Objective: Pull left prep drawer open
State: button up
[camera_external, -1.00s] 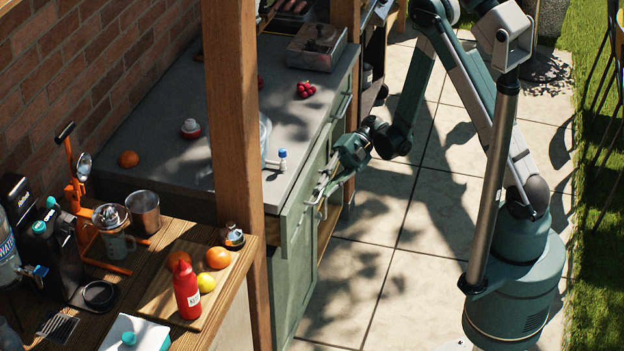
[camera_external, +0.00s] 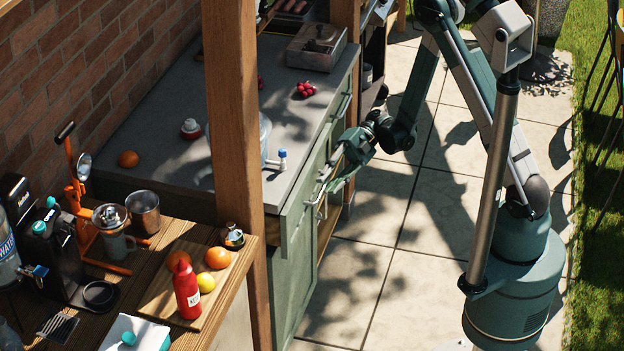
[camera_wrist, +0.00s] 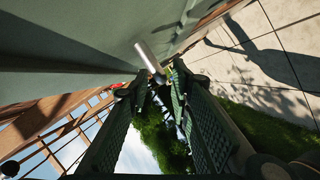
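The left prep drawer has a green front (camera_external: 296,216) and stands a little out from the grey-topped counter, with part of its wooden side (camera_external: 273,232) showing. Its metal bar handle (camera_external: 318,201) is at the front; in the wrist view the bar (camera_wrist: 149,58) comes down toward my fingertips. My gripper (camera_external: 334,181) is at the far end of this handle. In the wrist view my gripper (camera_wrist: 156,84) has its two fingers apart, with the bar's end at the gap between the tips. I cannot tell whether either finger touches it. The drawer's inside is hidden by the wooden post.
A wooden post (camera_external: 236,150) stands before the counter (camera_external: 160,130). A tap with a blue top (camera_external: 282,158) is near the counter edge. A side table holds a red bottle (camera_external: 187,290) and fruit. The paving (camera_external: 370,270) in front of the drawer is clear.

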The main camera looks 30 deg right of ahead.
jog(key=v, duration=0.9)
jog(key=shift+r, duration=0.15)
